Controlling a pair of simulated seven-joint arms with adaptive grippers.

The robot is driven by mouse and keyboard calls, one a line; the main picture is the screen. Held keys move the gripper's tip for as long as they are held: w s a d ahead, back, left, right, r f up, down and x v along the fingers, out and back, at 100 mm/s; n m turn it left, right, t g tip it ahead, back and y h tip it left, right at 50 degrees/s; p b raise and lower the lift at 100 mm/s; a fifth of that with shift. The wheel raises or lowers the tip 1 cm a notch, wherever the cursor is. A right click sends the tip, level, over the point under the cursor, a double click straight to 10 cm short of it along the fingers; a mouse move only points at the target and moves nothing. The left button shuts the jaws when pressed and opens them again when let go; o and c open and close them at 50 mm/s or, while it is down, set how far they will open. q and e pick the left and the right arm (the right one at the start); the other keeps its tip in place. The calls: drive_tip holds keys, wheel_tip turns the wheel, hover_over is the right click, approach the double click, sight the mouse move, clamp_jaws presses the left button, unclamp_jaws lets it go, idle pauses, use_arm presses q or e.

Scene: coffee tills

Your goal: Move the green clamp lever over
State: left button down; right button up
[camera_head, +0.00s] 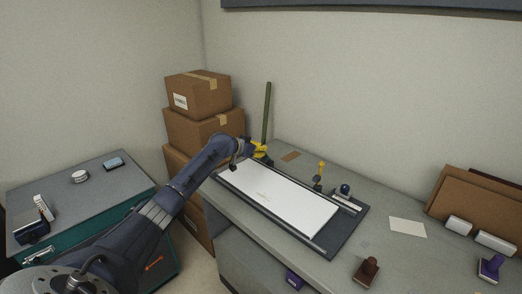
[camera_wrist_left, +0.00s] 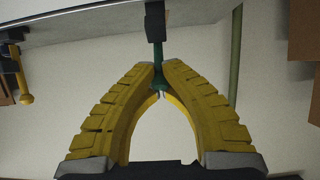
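The green clamp lever (camera_wrist_left: 158,57) shows in the left wrist view as a short dark-green stem below a dark block (camera_wrist_left: 155,20). My left gripper (camera_wrist_left: 159,73) has its yellow fingertips together on either side of this stem, closed on it. In the head view my left gripper (camera_head: 259,150) is at the far left end of the board with the white sheet (camera_head: 280,196), and it hides the lever there. A long olive-green bar (camera_head: 267,112) stands upright just behind the gripper; it also shows in the left wrist view (camera_wrist_left: 236,50). My right gripper is in neither view.
A yellow-knobbed post (camera_head: 320,168) and a dark-knobbed stamp (camera_head: 345,190) stand at the board's back edge. Stacked cardboard boxes (camera_head: 198,95) stand left of the counter. A brown stamp (camera_head: 367,270) is near the front. The counter (camera_head: 400,260) is partly clear.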

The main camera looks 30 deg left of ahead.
use_arm(q)
drive_tip(key=shift+s+a+f, duration=0.2)
drive_tip(key=shift+s+f, duration=0.85)
drive_tip(key=shift+f, duration=0.05)
drive_tip(key=shift+f, duration=0.15)
drive_tip(key=shift+s+a+f, duration=0.1)
drive_tip(key=shift+s+f, duration=0.25)
drive_tip(key=shift+f, duration=0.25)
drive_tip(key=shift+s+f, duration=0.35)
drive_tip(key=shift+f, duration=0.35)
drive_tip(key=shift+s+f, duration=0.2)
drive_tip(key=shift+f, duration=0.2)
drive_tip(key=c, duration=1.3)
unclamp_jaws()
drive_tip(key=shift+c, duration=0.2)
